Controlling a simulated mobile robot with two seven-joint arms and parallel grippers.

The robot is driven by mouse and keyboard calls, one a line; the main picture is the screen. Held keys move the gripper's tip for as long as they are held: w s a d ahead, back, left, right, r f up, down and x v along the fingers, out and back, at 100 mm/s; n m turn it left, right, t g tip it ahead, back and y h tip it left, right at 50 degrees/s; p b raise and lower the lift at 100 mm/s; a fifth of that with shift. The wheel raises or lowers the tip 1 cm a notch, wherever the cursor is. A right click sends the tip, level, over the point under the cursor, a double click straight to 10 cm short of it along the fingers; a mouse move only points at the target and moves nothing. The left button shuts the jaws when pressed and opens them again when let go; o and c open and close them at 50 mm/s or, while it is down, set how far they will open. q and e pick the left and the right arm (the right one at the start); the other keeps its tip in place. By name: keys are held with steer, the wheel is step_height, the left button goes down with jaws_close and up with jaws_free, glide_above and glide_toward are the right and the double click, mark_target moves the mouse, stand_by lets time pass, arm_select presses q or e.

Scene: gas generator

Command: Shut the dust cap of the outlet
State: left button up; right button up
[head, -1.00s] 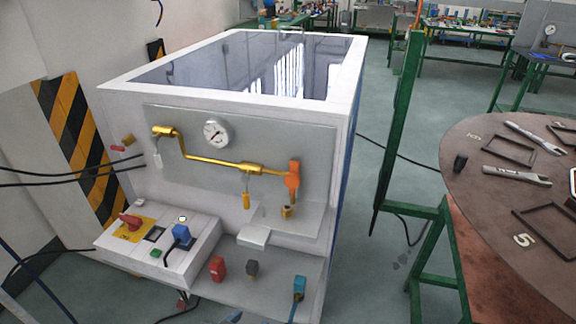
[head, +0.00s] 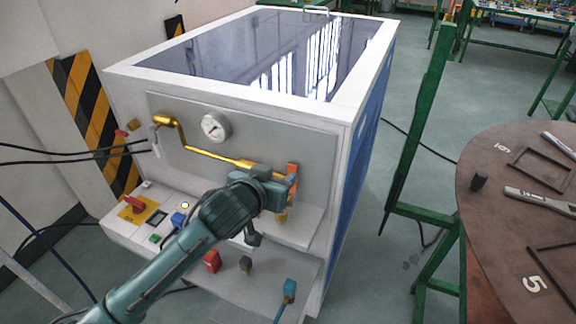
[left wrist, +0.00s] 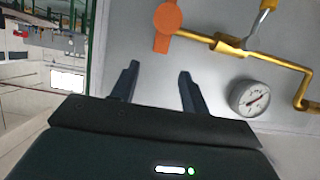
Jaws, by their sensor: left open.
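An orange fitting (head: 293,170) sits at the right end of the brass pipe (head: 208,154) on the generator's front panel. In the left wrist view the orange fitting (left wrist: 168,18) shows a round part with a tab. A small brass piece (head: 282,216) shows below it in the head view. I cannot tell which of these parts is the dust cap or whether it is open. My left gripper (head: 280,190) is in front of the panel and partly hides the fitting. In the left wrist view its fingers (left wrist: 158,82) are apart and empty, short of the fitting. My right gripper is not in view.
A gauge (head: 215,127) is above the pipe. Red, grey and blue connectors (head: 289,290) are on the lower ledge; a control box (head: 118,229) is at left. A round table (head: 490,215) with tools and a green frame (head: 412,140) stand at right, with floor between.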

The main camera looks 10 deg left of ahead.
mark_target(291, 166)
arm_select(q)
steer(key=x, duration=0.7)
steer(key=shift+c, duration=0.2)
jaws_close()
stand_by(0.4)
